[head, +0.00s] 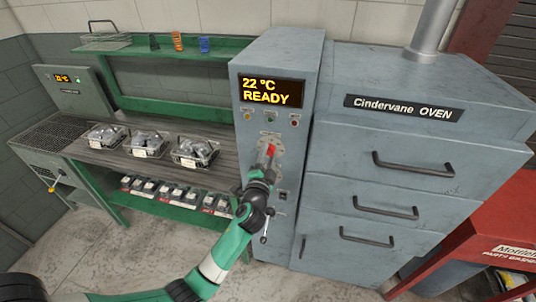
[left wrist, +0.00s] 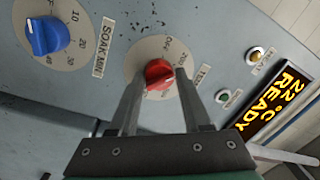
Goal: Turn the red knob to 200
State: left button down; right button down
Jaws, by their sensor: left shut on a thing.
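The red knob (left wrist: 159,74) sits on a round pale dial on the oven's grey control column (head: 283,62). In the head view the red knob (head: 270,150) is partly covered by my gripper. My left gripper (left wrist: 157,80) has its two fingers on either side of the knob, shut on it. Most of the dial's numbers are hidden by the fingers, so I cannot read its setting. The display (head: 272,92) above reads 22 °C READY. My right gripper is not in view.
A blue knob (left wrist: 47,36) marked SOAK MIN is on the same panel. Small coloured buttons (head: 271,119) sit under the display. The oven (head: 420,125) with handled drawers stands to the right. A bench with wire baskets (head: 193,150) is to the left.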

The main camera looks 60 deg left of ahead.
pick_arm(q)
jog(key=shift+f, duration=0.1)
jog(key=shift+c, duration=1.9)
grip_release()
jog(key=shift+d, duration=0.15)
jog(key=v, duration=1.1)
jog(key=shift+s, duration=0.2)
jog(key=shift+d, duration=0.15)
